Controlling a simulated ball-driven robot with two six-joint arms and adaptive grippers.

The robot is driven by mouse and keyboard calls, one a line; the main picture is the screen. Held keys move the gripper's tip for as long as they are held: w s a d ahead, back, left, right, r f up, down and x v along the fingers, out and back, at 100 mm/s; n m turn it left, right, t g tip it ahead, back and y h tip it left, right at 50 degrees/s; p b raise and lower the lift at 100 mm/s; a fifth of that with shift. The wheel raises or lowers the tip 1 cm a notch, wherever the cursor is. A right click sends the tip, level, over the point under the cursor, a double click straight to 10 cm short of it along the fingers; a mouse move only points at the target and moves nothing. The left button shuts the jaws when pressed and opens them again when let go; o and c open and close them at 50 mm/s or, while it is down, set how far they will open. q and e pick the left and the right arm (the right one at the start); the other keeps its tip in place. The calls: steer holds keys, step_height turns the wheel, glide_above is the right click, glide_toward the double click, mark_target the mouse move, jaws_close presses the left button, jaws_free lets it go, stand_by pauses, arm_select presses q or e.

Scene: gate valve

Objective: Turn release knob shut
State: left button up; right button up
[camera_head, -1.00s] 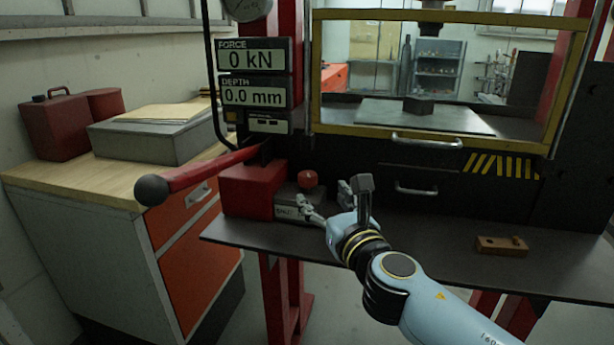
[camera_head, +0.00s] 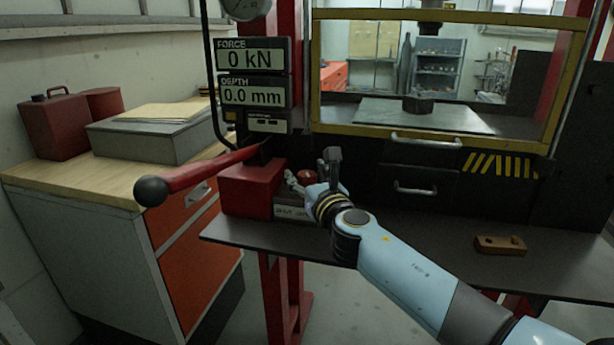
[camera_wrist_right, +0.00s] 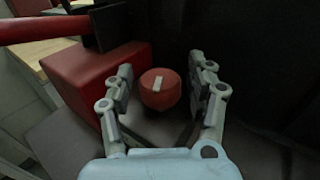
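The release knob (camera_wrist_right: 161,92) is a round red knob with a pale bar mark on its face. In the right wrist view it sits between the two open fingers of my right gripper (camera_wrist_right: 163,88), with gaps on both sides. In the head view the knob (camera_head: 308,177) shows only in part behind my right gripper (camera_head: 305,180), on a grey block with a label (camera_head: 290,212) beside the red pump body (camera_head: 247,190). My left gripper is not in view.
A red lever with a black ball end (camera_head: 152,190) reaches left from the pump. The press has a yellow-framed guard (camera_head: 430,139) and drawer handles (camera_head: 416,189). A small wooden block (camera_head: 500,245) lies on the right of the dark shelf (camera_head: 400,240). The displays read 0 kN and 0.0 mm.

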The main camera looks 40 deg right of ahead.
mark_target(307, 174)
steer(key=c, duration=1)
steer(key=m+h, duration=0.1)
steer(key=m+g+h, duration=0.1)
steer(key=h, duration=0.1)
steer(key=shift+w+a+f+h+b, duration=0.1)
steer(key=shift+h+b, duration=0.2)
steer(key=m+g+h+b, duration=0.1)
steer(key=m+g+h, duration=0.1)
steer(key=shift+h, duration=0.3)
steer(key=shift+m+g+h, duration=0.4)
steer(key=shift+m+h, duration=0.1)
steer(key=shift+m, duration=0.1)
steer(key=o, duration=1.3)
steer(key=shift+c, duration=0.2)
step_height(307, 174, up, 10)
steer(key=shift+r, duration=0.1)
